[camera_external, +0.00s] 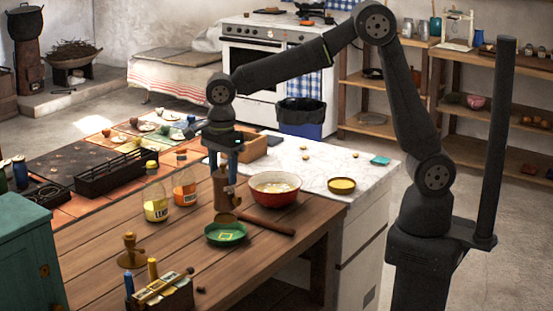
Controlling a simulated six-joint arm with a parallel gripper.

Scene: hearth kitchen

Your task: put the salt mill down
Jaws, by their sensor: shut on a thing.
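My gripper (224,172) points down over the wooden table. It is shut on the salt mill (221,193), a brown wooden body held upright between the fingers. The fingers cover part of the mill's upper portion. Its lower end is close to the table top and to the left end of a rolling pin (268,228). I cannot tell whether the mill touches the table.
A red bowl (276,198) stands close on the right, and a green dish (226,234) in front. Bottles with yellow (156,203) and orange (185,188) contents stand left. A wooden turned piece (131,252) and a small caddy (162,290) are nearer. Bare table (95,235) lies left.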

